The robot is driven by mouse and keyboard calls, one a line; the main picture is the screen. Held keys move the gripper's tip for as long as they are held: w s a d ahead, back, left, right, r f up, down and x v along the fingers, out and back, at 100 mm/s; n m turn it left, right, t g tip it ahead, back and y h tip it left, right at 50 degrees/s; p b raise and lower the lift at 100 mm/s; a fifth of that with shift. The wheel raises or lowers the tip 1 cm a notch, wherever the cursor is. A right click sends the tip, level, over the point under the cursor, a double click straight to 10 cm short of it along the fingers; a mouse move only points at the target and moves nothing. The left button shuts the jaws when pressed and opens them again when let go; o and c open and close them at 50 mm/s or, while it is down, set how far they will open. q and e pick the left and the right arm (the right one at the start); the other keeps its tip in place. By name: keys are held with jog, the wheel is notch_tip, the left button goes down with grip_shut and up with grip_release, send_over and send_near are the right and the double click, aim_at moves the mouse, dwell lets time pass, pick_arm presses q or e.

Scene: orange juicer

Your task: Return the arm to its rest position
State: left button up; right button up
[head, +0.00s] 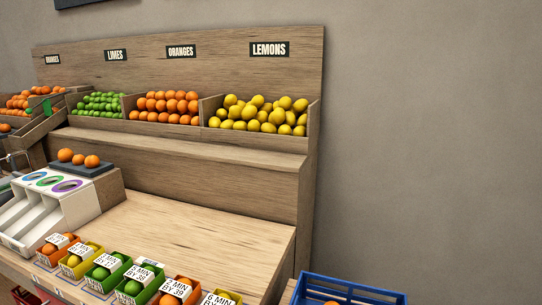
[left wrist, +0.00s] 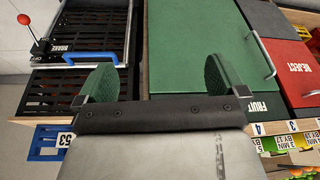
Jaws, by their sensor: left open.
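In the left wrist view my left gripper (left wrist: 160,80) is open. Its two green pads stand wide apart with nothing between them. Beyond and below the pads is a green panel (left wrist: 195,38) with a silver handle and a label reading FRUIT. The head view does not clearly show either gripper, and my right gripper is in neither view.
The head view shows a wooden stand (head: 190,215) with bins of lemons (head: 257,114), oranges (head: 166,107) and limes (head: 99,104). A blue crate (head: 350,291) is at the lower right. In the wrist view, a red-knobbed lever (left wrist: 30,32), black rack (left wrist: 92,45) and red REJECT panel (left wrist: 292,68) flank the green panel.

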pick_arm(q)
jog(key=s+f+g, duration=0.1)
jog(key=s+f, duration=0.1)
jog(key=f, duration=1)
jog(key=s+f, duration=0.3)
jog(key=f, duration=0.9)
jog(key=s+a+f+g, duration=0.1)
jog(key=s+a+f, duration=0.2)
jog(key=s+f, duration=0.7)
jog(key=s, duration=0.2)
jog(key=shift+s+f, duration=0.3)
jog(key=shift+s, duration=0.05)
